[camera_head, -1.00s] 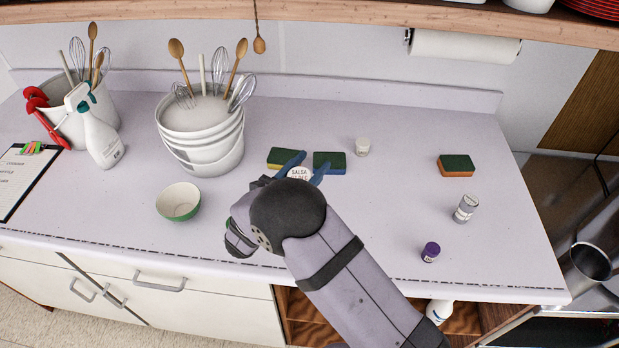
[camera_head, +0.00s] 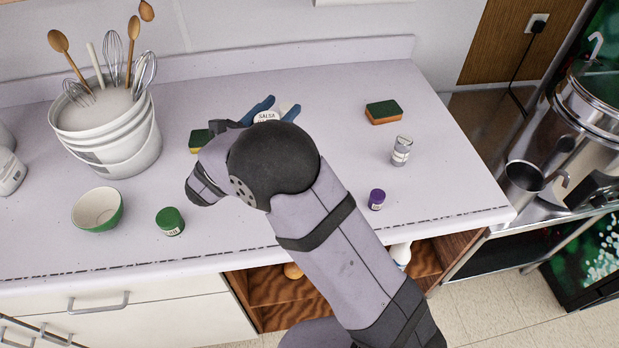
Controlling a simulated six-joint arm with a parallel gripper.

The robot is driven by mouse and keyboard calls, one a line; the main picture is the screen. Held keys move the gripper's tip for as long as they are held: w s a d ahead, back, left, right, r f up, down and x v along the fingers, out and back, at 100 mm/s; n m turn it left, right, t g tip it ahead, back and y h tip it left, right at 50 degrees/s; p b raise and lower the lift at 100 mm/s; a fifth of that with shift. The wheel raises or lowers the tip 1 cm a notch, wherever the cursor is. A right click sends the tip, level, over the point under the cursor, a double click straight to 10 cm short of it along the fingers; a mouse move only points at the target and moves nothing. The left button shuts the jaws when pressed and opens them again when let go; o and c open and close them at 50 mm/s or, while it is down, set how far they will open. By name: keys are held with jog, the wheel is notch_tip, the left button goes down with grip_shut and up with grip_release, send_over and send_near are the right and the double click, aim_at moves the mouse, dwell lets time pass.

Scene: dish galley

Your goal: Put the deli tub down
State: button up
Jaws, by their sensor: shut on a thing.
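The deli tub (camera_head: 266,116) has a white lid with a "SALSA" label. It shows between the two blue fingertips of my gripper (camera_head: 271,112), beyond my dark wrist joint. My gripper is shut on it above the back middle of the white counter (camera_head: 340,110). The tub's body is mostly hidden by my arm, so its height over the counter cannot be told.
A green-and-yellow sponge (camera_head: 200,140) lies left of my gripper; another sponge (camera_head: 383,112) lies right. The counter's right side has free room.

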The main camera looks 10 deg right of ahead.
jog(key=s+d+m+g+h+b, duration=0.25)
jog(key=s+d+g+h, duration=0.2)
jog(key=d, duration=0.65)
jog(key=shift+m+t+y, duration=0.25)
jog(key=shift+m+y, duration=0.2)
jog(key=shift+s+f+p, duration=0.15)
jog(key=shift+f+p, duration=0.7)
jog(key=shift+f, duration=4.05)
jog(key=shift+f, duration=0.25)
jog(key=o, duration=1.1)
jog(key=shift+r, duration=0.15)
